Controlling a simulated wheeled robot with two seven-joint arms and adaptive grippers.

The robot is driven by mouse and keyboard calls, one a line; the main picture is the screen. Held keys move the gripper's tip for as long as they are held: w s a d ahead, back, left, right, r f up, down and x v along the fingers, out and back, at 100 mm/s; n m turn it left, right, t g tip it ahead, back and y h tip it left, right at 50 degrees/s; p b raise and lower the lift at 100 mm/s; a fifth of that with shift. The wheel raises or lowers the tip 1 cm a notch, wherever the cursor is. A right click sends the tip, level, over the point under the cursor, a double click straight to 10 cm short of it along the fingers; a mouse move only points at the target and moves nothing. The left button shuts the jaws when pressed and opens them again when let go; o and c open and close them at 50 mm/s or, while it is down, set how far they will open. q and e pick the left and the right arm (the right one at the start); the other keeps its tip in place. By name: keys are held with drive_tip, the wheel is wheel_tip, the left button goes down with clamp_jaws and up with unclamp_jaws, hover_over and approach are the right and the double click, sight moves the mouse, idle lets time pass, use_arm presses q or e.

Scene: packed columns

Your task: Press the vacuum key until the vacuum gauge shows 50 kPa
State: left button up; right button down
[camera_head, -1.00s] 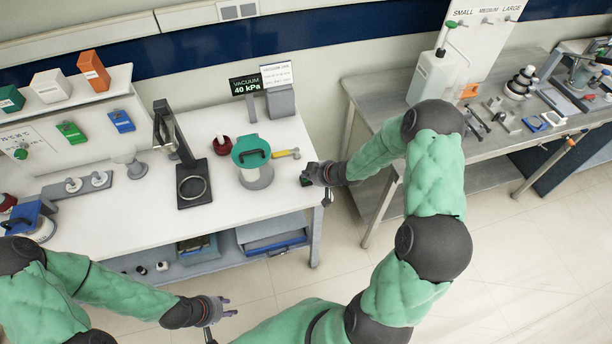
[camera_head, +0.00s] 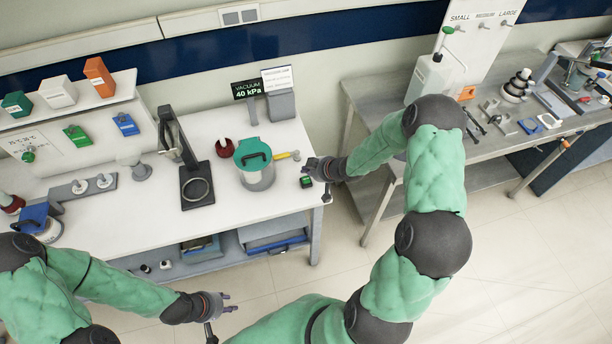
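The vacuum gauge (camera_head: 252,90) is a dark display at the back of the white bench and reads 40 kPa in green. The vacuum key (camera_head: 306,181) is a small green button on a dark base near the bench's right edge. My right gripper (camera_head: 312,168) is just behind and above the key, apart from it as far as I can see; its fingers are too small to tell open from shut. My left gripper (camera_head: 226,303) is in front of the bench over the floor, with its fingers apart and nothing between them.
A clear vessel with a green lid (camera_head: 253,158) stands left of the key, with a yellow-handled valve (camera_head: 283,155) beside it. A black stand with a ring (camera_head: 196,188) is further left. A grey bench (camera_head: 480,150) stands to the right across a gap.

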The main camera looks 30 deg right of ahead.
drive_tip(key=shift+r+p, duration=0.85)
drive_tip(key=shift+r, duration=0.35)
drive_tip(key=shift+f, duration=0.1)
drive_tip(key=shift+a+f, duration=0.1)
drive_tip(key=shift+a, duration=0.05)
drive_tip(key=s+a+f+m+g+y, duration=0.1)
drive_tip(key=s+a+f+m+g, duration=0.25)
drive_tip(key=s+a+f, duration=0.65)
drive_tip(key=s+a+f+m+g, duration=0.2)
drive_tip(key=s+a+g, duration=0.1)
drive_tip(key=s+a, duration=0.4)
drive_tip(key=s+a+f+m+g, duration=0.2)
drive_tip(key=s+a, duration=0.2)
drive_tip(key=s, duration=0.5)
wheel_tip(320, 180, down, 11)
drive_tip(key=w+a+n+b, duration=0.1)
drive_tip(key=w+b, duration=0.1)
drive_tip(key=b, duration=1.1)
drive_tip(key=shift+w+a+b, duration=0.2)
drive_tip(key=shift+a+b, duration=0.05)
drive_tip(key=shift+b, duration=0.05)
